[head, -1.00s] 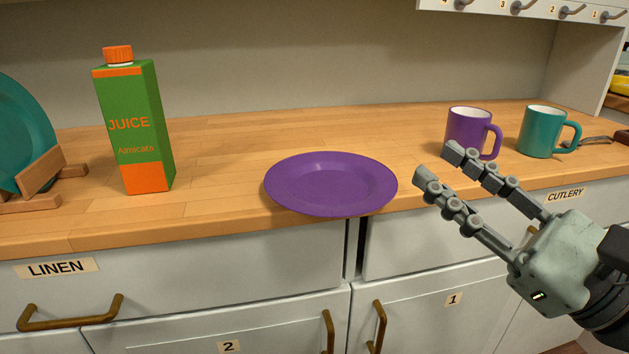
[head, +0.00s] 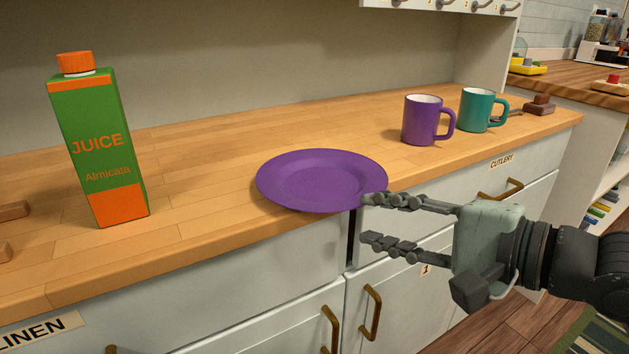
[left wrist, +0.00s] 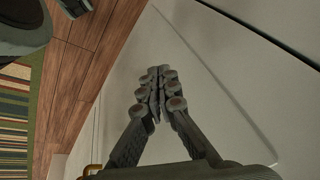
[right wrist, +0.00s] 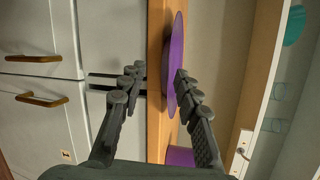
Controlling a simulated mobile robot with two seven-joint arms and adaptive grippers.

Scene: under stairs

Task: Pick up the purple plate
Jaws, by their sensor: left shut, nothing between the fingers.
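The purple plate (head: 320,180) lies flat on the wooden counter, its front rim at the counter's front edge. My right gripper (head: 370,221) is open at the plate's right front rim. Its upper finger overlaps the rim in the head view, and its lower finger is below the counter edge. In the right wrist view the plate (right wrist: 175,65) shows edge-on between the spread fingers (right wrist: 155,72); I cannot tell if they touch it. My left gripper (left wrist: 156,75) is shut and empty in front of a pale cabinet panel, and is out of the head view.
A juice carton (head: 98,145) stands left of the plate. A purple mug (head: 422,120) and a teal mug (head: 478,110) stand at the back right. Drawers with brass handles (head: 372,313) are below the counter edge. The counter behind the plate is clear.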

